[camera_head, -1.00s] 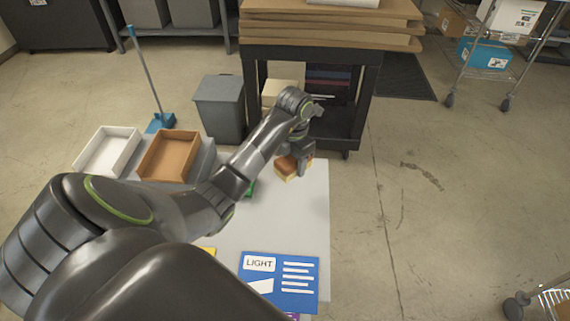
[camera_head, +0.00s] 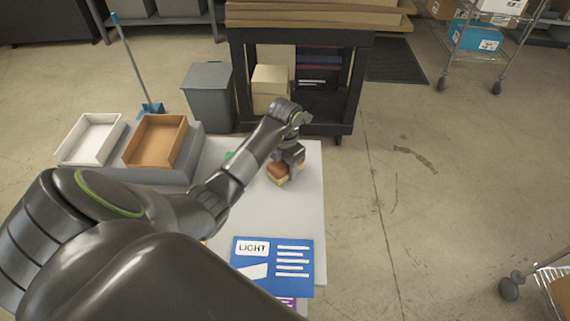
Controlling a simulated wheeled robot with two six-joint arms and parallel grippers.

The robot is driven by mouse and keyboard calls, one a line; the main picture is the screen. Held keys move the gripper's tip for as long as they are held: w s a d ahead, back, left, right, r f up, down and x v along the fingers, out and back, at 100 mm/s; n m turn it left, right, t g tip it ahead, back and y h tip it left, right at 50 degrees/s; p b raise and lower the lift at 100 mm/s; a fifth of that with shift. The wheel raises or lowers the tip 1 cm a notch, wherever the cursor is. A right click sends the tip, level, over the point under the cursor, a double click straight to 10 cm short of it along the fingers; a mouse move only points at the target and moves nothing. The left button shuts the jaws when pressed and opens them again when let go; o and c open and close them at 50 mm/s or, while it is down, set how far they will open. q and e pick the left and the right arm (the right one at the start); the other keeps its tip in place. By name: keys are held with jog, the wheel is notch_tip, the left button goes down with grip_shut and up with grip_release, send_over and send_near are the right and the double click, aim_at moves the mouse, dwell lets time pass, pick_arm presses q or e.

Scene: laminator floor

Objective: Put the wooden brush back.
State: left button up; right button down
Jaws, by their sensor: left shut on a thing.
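The wooden brush (camera_head: 279,174) is a small block with a brown top and a paler yellowish lower part, near the far right of the white table (camera_head: 300,215). My left gripper (camera_head: 286,164) reaches over the table from the left and is shut on the brush from above. The fingers hide part of the brush. I cannot tell whether the brush touches the table. My right gripper is not in view.
A white tray (camera_head: 92,139) and a brown tray (camera_head: 156,141) stand at the table's far left. A blue card marked LIGHT (camera_head: 272,266) lies near the front. A grey bin (camera_head: 210,97) and dark cart (camera_head: 341,85) stand behind the table. A green thing (camera_head: 229,156) is partly hidden by my arm.

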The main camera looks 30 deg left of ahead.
pick_arm(q)
jog(key=shift+f, duration=0.1)
jog(key=o, duration=1)
jog(key=shift+c, duration=0.2)
notch_tip(320, 180, up, 4)
jog(key=shift+r+b, duration=0.1)
jog(key=shift+b, duration=0.45)
notch_tip(320, 180, up, 6)
jog(key=p, duration=0.5)
jog(key=shift+r, duration=0.15)
jog(key=shift+r+p, duration=0.9)
jog(key=shift+p, duration=0.25)
